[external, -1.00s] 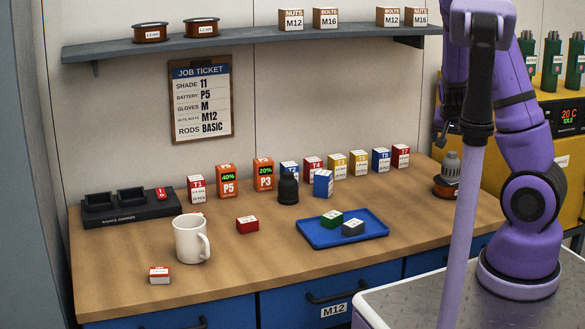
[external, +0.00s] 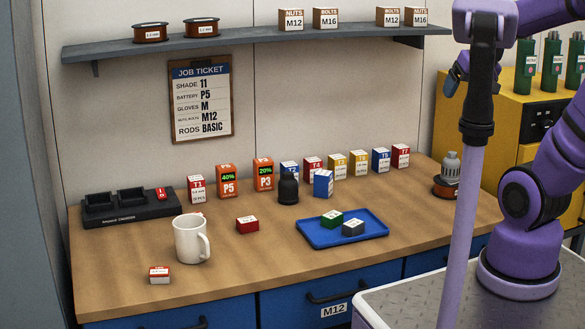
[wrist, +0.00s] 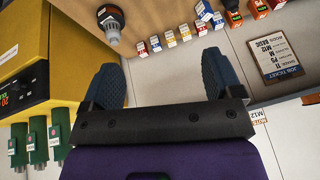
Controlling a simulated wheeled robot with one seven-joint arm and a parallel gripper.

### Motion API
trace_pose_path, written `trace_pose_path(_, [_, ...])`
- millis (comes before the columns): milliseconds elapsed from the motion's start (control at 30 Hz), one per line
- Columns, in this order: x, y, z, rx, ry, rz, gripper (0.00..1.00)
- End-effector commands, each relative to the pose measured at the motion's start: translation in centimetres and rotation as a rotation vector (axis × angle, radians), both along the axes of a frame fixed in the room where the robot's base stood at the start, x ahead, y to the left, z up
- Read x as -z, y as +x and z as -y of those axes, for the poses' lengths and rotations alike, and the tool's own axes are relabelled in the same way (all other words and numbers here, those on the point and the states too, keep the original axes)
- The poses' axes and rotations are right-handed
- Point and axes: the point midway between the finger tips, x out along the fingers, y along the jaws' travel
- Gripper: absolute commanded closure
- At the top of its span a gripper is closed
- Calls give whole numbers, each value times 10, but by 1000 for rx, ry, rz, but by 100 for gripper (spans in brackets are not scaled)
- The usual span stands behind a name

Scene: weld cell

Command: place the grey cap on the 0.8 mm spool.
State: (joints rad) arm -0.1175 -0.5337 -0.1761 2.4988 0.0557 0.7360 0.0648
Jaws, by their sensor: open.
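The grey cap (external: 450,166) stands upright on top of a copper-coloured spool with dark flanges (external: 446,189) at the right end of the bench. In the wrist view, the grey cap (wrist: 112,34) and this spool (wrist: 107,13) show at the top left, apart from my fingers. The spool's label is too small to read. My gripper (wrist: 165,75) is open, with nothing between its blue-grey fingers. In the external view my gripper (external: 455,82) is raised above the cap and partly hidden behind my own arm.
Two more spools (external: 150,33) (external: 201,28) lie on the wall shelf (external: 250,43). A dark cap-shaped piece (external: 288,189), a row of small boxes, a blue tray (external: 317,238) and a white mug (external: 190,239) stand on the bench. A yellow machine (external: 490,110) stands at the right.

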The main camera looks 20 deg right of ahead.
Motion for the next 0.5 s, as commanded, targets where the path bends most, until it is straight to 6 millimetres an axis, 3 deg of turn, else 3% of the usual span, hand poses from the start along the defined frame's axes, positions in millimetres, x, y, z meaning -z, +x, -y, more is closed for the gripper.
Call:
trace_pose_path(200, [-21,-52,-12,-84,-110,29,15])
trace_pose_path(333, [-25,-68,-16,-105,-152,31,15])
trace_pose_path(500, [-26,-74,-17,-113,-169,29,15])
